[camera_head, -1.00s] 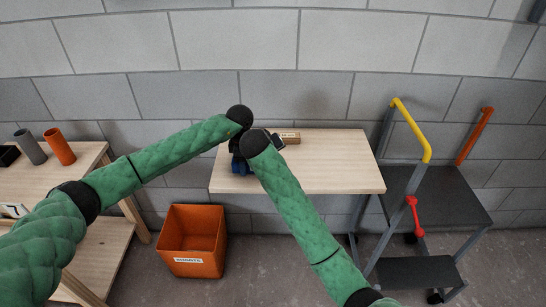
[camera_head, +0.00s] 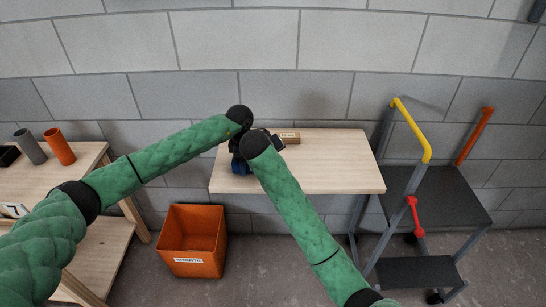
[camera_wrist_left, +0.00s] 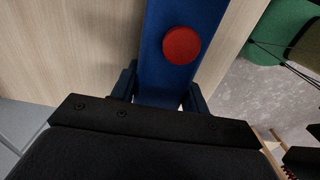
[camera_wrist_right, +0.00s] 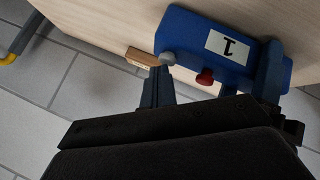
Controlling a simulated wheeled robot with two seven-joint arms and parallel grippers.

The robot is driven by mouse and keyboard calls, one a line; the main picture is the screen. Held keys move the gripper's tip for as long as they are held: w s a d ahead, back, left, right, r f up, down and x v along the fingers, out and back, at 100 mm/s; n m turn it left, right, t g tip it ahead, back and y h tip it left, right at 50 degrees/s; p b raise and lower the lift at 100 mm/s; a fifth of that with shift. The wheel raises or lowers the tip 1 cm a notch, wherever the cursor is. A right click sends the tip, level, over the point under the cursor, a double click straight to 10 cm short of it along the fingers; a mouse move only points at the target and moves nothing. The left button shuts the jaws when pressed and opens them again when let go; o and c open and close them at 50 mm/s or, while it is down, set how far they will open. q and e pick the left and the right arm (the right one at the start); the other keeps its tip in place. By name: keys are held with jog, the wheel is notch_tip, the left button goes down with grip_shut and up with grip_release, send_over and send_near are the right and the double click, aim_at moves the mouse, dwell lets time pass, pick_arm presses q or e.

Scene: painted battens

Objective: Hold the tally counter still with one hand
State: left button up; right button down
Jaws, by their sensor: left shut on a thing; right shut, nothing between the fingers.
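The tally counter (camera_wrist_right: 225,45) is a blue box with a white "1" label, a red button (camera_wrist_right: 205,77) and a grey knob (camera_wrist_right: 167,58). In the head view it is mostly hidden behind my arms, with some blue (camera_head: 240,170) showing at the table's left end. In the left wrist view my left gripper (camera_wrist_left: 162,92) is shut on its blue body, and the red button (camera_wrist_left: 181,45) lies beyond the fingers. My right gripper (camera_wrist_right: 158,85) is shut and empty, its tips close to the grey knob; I cannot tell whether they touch.
A small labelled wooden block (camera_head: 290,138) lies on the table (camera_head: 335,175), whose right part is clear. An orange bin (camera_head: 192,240) stands on the floor below. A trolley (camera_head: 435,200) stands right. A shelf at left holds a grey tube (camera_head: 30,147) and an orange tube (camera_head: 59,146).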

jog(key=shift+r, duration=0.65)
jog(key=shift+r, duration=0.1)
notch_tip(320, 180, up, 5)
jog(key=shift+f, duration=0.1)
dwell(0.6)
dwell(2.8)
